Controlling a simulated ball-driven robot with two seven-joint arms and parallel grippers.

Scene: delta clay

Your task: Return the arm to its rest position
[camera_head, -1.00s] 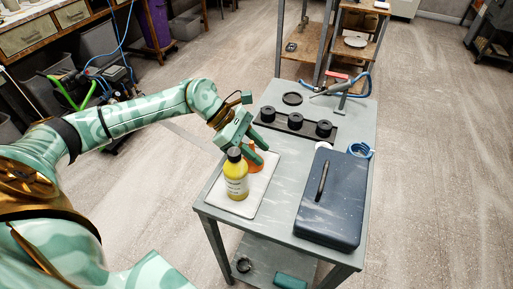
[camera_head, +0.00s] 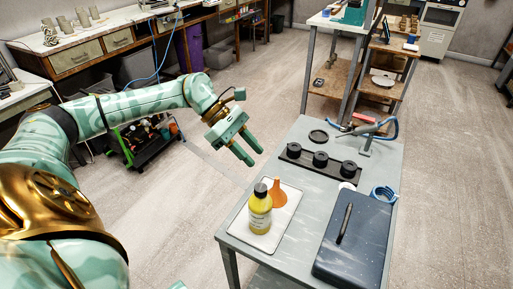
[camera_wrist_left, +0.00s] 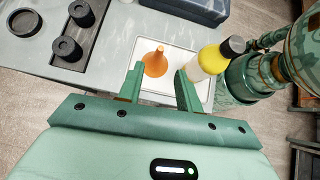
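My left gripper (camera_head: 246,157) is open and empty, held in the air beyond the left edge of the grey table (camera_head: 300,262). Its two green fingers also show apart in the left wrist view (camera_wrist_left: 160,82), with the orange funnel (camera_wrist_left: 155,62) seen between them but lower down. The funnel stands spout up on the white tray (camera_head: 243,229), just behind a yellow bottle with a black cap (camera_head: 260,212). My left arm reaches in from the left, bent at the elbow. My right gripper is not in view.
A workbench (camera_head: 120,40) stands at the back left. Open floor lies left of the table.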

